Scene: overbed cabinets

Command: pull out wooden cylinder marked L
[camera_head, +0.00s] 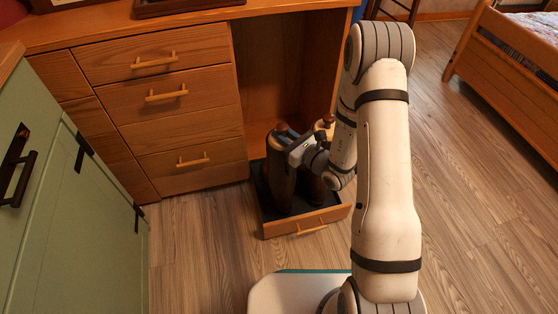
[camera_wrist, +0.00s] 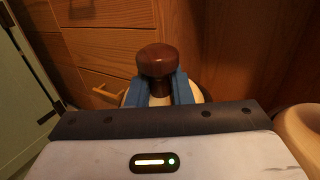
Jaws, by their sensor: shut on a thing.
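Dark brown wooden cylinders stand upright in an open low drawer (camera_head: 308,222) in the head view; one (camera_head: 280,180) is at the left, another (camera_head: 309,192) is partly behind my arm. My gripper (camera_head: 287,138) is at the top of the left cylinder. In the wrist view its blue fingers (camera_wrist: 161,94) are shut on the neck under a dark round knob (camera_wrist: 158,60). A pale top surface shows below the knob. No letter L is legible in either view.
Another knob (camera_head: 328,118) on a pale top stands behind, close to my wrist. A wooden cabinet with shut drawers (camera_head: 168,95) is at the left, and a green cabinet (camera_head: 70,220) stands nearer. A bed (camera_head: 515,65) is at the far right. Floor is clear around the drawer.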

